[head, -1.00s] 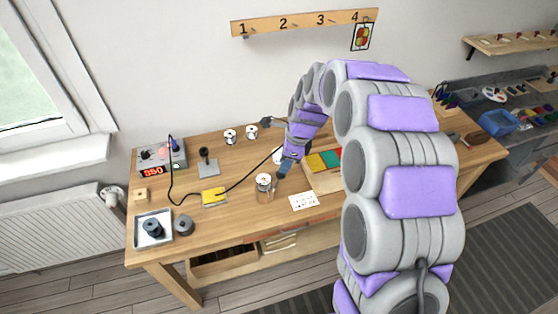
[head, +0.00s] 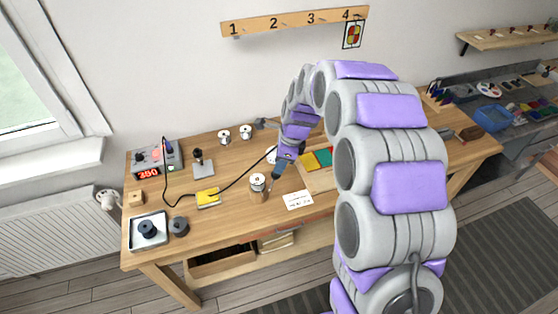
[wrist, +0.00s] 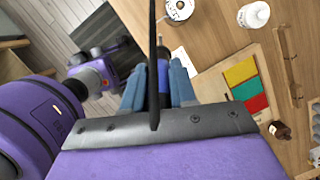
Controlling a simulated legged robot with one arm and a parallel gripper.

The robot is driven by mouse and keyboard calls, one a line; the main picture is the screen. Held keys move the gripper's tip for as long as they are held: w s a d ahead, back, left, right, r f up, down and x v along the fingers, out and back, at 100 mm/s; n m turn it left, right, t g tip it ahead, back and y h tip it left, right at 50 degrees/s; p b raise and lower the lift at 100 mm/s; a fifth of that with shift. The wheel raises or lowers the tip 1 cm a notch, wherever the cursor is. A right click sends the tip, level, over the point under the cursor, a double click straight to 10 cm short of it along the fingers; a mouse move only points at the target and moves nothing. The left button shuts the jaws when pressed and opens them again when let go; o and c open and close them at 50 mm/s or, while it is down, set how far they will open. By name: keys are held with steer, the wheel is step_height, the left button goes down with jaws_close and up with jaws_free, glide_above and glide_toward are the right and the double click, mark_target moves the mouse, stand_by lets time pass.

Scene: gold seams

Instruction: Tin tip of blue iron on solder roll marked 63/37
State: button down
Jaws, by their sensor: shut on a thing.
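My gripper (head: 281,166) is shut on the blue iron (head: 277,172), which also shows between the fingers in the wrist view (wrist: 163,76). In the head view the iron points down, just right of a solder roll (head: 257,182) near the table's front. Its tip is too small to tell whether it touches that roll. Two more solder rolls, one left (head: 225,137) and one right (head: 246,132), stand at the back. The rolls' markings are not readable. In the wrist view a roll (wrist: 179,8) sits at the top edge, and a dark cord crosses in front of the iron.
A station reading 350 (head: 154,158), an empty-looking black stand (head: 202,163) and a yellow pad (head: 207,198) are on the left. A tray (head: 135,241) holds a dark spool; another spool (head: 180,226) is beside it. A white card (head: 298,200) lies at the front. The cord crosses the table.

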steer(key=shift+a+f, duration=0.15)
steer(key=shift+a, duration=0.35)
steer(key=shift+a+f, duration=0.15)
steer(key=shift+a, duration=0.35)
steer(key=shift+d+f, duration=0.15)
steer(key=shift+d, duration=0.6)
steer(key=shift+a+f, duration=0.3)
steer(key=shift+a, duration=0.3)
steer(key=shift+d, duration=0.5)
steer(key=shift+a, duration=0.4)
steer(key=shift+d, duration=0.25)
steer(key=shift+a+p, duration=0.1)
steer(key=shift+p, duration=0.25)
steer(key=shift+f+p, duration=0.2)
steer(key=shift+p, duration=0.95)
stand_by(3.0)
